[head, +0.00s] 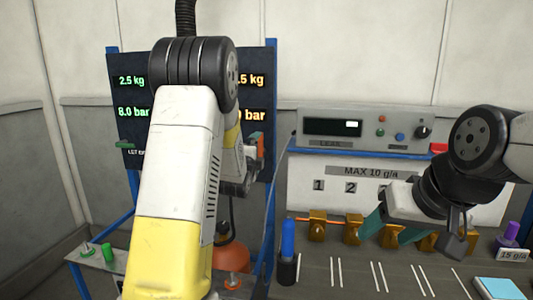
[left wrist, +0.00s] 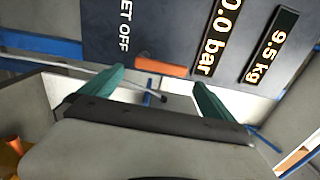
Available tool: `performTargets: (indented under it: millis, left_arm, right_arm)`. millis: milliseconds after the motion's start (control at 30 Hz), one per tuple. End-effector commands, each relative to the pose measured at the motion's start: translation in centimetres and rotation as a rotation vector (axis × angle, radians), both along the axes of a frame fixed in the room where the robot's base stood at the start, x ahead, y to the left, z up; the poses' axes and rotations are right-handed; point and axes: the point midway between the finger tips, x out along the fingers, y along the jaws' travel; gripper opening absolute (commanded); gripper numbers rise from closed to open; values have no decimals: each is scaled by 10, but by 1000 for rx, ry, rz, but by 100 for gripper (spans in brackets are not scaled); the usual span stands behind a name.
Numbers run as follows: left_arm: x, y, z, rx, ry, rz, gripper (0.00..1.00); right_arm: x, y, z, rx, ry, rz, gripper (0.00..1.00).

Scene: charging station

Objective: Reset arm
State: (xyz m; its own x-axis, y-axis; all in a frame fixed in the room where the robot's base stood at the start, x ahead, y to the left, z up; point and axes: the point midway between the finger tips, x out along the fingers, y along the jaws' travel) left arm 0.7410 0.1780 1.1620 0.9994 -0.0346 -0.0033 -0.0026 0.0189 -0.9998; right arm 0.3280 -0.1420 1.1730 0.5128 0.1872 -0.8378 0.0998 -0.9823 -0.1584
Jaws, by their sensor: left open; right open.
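My right gripper (head: 393,230) is open, its teal fingers spread and tilted down in front of the row of brass fittings (head: 352,229).
A bench unit (head: 362,127) with a small screen stands at the back right. A blue-topped bottle (head: 288,240), a purple-topped item (head: 512,232) and a light-blue block (head: 497,288) stand on the dark bench. A green cylinder (head: 107,252) stands at the lower left.

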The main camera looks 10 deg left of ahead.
Motion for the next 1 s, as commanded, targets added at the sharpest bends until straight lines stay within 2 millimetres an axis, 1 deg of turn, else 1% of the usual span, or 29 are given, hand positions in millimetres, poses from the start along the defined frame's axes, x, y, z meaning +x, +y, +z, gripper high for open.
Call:
performTargets:
  millis: [67, 167, 267, 367, 400, 467, 500, 567, 600, 667, 700, 767, 800, 900, 1000]
  left_arm:
    - [-2, 1, 2, -18, 10, 3, 100]
    - [-11, 5, 8, -112, 56, 16, 100]
    - [-33, 11, 18, -296, 150, 44, 100]
    - [-69, 11, 28, -529, 275, 81, 100]
    - [-85, 10, 30, -621, 328, 100, 100]
    - [-113, 6, 33, -750, 407, 130, 100]
    - [-133, 3, 34, -835, 459, 153, 100]
    - [-164, -3, 36, -952, 537, 193, 100]
    - [-187, -7, 37, -1026, 587, 223, 100]
    - [-222, -12, 36, -1130, 661, 278, 100]
    - [-246, -17, 35, -1193, 710, 318, 100]
    - [-282, -22, 32, -1279, 775, 384, 100]
    - [-305, -25, 30, -1325, 813, 430, 100]
    - [-354, -31, 23, -1418, 887, 543, 100]
    - [-389, -34, 16, -1476, 931, 633, 100]
  right_arm:
    - [0, 0, 0, 0, 0, 0, 60]
    - [0, 0, 0, 0, 0, 0, 60]
    - [0, 0, 0, 0, 0, 0, 60]
    - [0, 0, 0, 0, 0, 0, 60]
    - [0, 0, 0, 0, 0, 0, 60]
    - [0, 0, 0, 0, 0, 0, 60]
    - [0, 0, 0, 0, 0, 0, 60]
    - [0, 0, 0, 0, 0, 0, 60]
    - [0, 0, 0, 0, 0, 0, 60]
    - [0, 0, 0, 0, 0, 0, 60]
    - [0, 0, 0, 0, 0, 0, 60]
    - [0, 0, 0, 0, 0, 0, 60]
    - [0, 0, 0, 0, 0, 0, 60]
    - [0, 0, 0, 0, 0, 0, 60]
    - [0, 0, 0, 0, 0, 0, 60]
